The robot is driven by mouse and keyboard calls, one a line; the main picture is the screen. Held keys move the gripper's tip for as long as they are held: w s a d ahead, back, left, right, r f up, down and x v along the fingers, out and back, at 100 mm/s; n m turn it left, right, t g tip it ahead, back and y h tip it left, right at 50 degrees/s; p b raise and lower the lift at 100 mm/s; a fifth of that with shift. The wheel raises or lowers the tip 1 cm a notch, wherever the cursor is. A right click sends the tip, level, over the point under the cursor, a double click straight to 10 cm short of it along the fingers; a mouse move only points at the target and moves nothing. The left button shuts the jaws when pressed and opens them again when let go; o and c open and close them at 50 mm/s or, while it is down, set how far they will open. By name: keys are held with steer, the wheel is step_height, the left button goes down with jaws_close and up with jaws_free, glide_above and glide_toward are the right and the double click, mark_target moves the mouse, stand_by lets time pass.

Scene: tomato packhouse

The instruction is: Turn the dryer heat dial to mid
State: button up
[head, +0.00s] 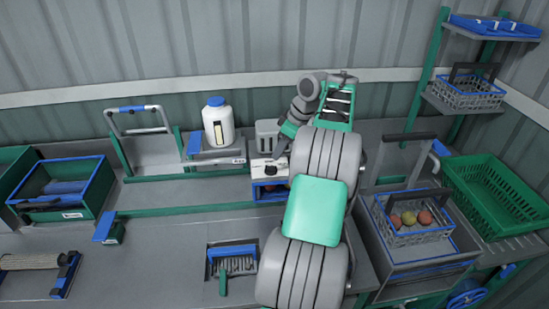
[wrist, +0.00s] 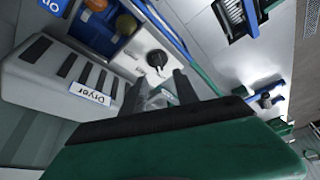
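The dryer (head: 267,133) is a grey vented box with a white front panel on the bench, near the middle of the head view. In the wrist view its grey body (wrist: 62,78) carries a "Dryer" label. The black heat dial (head: 270,171) sits on the white panel and shows clearly in the wrist view (wrist: 156,59). Its pointer setting is too small to read. My gripper (wrist: 160,80) has its two dark fingers apart, with nothing between them. The fingertips are close to the dial but do not appear to be around it. My arm hides the area right of the dryer.
A white jug with a blue cap (head: 217,121) stands left of the dryer. A blue bin (wrist: 98,30) with round items lies by the dial panel. A basket of tomatoes (head: 413,235) and a green crate (head: 500,196) are at right. A small brush-like tool (head: 233,266) lies in front.

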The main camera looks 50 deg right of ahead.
mark_target(272, 166)
steer(key=x, duration=0.7)
steer(key=shift+d+f+b, duration=0.2)
steer(key=shift+f+b, duration=0.2)
steer(key=shift+c, duration=0.5)
jaws_close()
